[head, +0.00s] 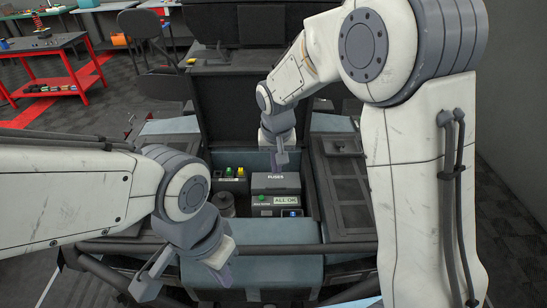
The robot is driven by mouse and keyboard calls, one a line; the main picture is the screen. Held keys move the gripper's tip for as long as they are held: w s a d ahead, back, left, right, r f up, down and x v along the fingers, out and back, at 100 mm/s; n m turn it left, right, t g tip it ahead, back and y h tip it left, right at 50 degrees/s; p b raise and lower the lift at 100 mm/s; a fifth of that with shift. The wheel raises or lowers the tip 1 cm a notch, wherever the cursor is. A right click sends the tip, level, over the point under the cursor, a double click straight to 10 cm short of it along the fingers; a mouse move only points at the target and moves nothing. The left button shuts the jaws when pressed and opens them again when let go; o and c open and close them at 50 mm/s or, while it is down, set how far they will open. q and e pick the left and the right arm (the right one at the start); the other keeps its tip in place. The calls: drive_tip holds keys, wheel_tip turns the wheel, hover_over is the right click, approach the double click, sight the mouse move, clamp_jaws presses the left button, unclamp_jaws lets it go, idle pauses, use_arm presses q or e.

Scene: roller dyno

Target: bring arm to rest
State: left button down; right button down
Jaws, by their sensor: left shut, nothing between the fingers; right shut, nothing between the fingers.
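My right arm comes in from the right and bends over the open bay of the machine. Its gripper (281,158) points down just above the box marked "FUSES" (276,181); it is shut and empty. I cannot tell whether its tips touch the box. My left arm comes in from the left, and its gripper (188,284) hangs low over the front edge of the machine. It is shut and empty, and its tips are partly hard to make out. A small display (286,201) on the box front reads "ALL OK".
The bay's raised dark lid (225,103) stands behind the box. A round dark knob (226,203) and small yellow and green parts (235,171) sit left of the box. Dark side panels (345,190) flank the bay. A red-framed workbench (45,65) stands far left.

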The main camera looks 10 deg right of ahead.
drive_tip(key=s+a+r+n+g+y, duration=0.1)
drive_tip(key=s+n, duration=0.7)
drive_tip(key=s, duration=2)
wheel_tip(320, 180, up, 2)
drive_tip(key=a+g, duration=0.1)
drive_tip(key=a, duration=0.1)
drive_tip(key=shift+s+a+n, duration=0.15)
drive_tip(key=shift+a+n, duration=0.15)
drive_tip(key=shift+a, duration=0.1)
